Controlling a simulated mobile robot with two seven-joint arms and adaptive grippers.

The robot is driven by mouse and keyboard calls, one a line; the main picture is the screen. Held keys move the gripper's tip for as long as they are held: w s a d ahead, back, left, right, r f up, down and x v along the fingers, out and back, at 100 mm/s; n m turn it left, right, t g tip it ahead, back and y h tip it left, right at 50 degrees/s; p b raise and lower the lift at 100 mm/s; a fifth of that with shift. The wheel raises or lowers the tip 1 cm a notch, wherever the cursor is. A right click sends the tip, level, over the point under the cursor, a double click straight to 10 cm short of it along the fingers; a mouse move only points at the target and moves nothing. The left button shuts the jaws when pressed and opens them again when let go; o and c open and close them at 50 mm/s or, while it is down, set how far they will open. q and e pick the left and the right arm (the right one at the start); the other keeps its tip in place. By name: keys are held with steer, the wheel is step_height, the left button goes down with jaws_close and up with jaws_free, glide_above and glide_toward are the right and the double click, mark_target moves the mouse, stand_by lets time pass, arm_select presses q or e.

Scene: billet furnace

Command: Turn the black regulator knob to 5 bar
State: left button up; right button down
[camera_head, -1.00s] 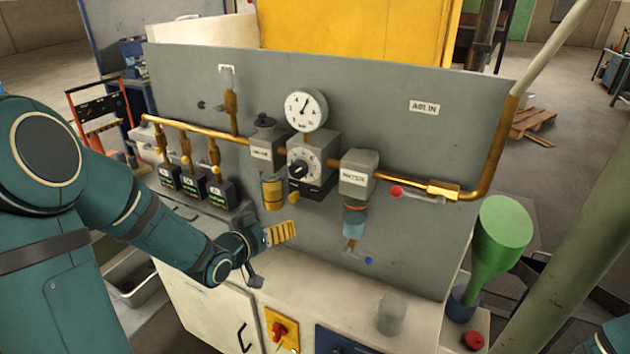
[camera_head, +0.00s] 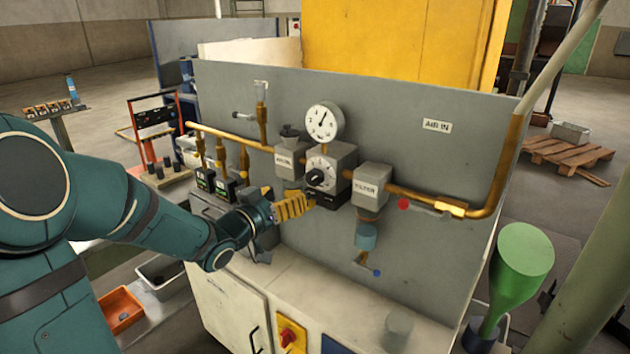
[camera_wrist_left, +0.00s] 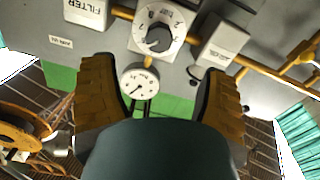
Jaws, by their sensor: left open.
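The black regulator knob (camera_head: 318,177) sits at the centre of a white numbered dial on the grey regulator block, under the round pressure gauge (camera_head: 323,122). The gauge needle points up and slightly right; its value is too small to read surely. My left gripper (camera_head: 298,205) is open and empty, just below and left of the knob. In the left wrist view the picture is turned over: the knob (camera_wrist_left: 158,38) lies ahead between the lines of the two spread fingers (camera_wrist_left: 160,66), apart from them. The gauge also shows there (camera_wrist_left: 138,82). My right gripper is out of view.
The filter block (camera_head: 372,184) stands right of the regulator, with a blue-handled drain below. Another labelled block (camera_head: 290,158) is close on the left. Brass pipes (camera_head: 420,197) run along the grey panel (camera_head: 440,160). A green funnel-shaped thing (camera_head: 520,265) stands right.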

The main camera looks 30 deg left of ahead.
mark_target(312, 180)
arm_select(q)
steer(key=w, duration=0.7)
steer(key=w+d, duration=0.1)
steer(key=w, duration=0.2)
steer(key=shift+w, duration=0.25)
steer(key=shift+c, duration=0.2)
steer(key=c, duration=1.2)
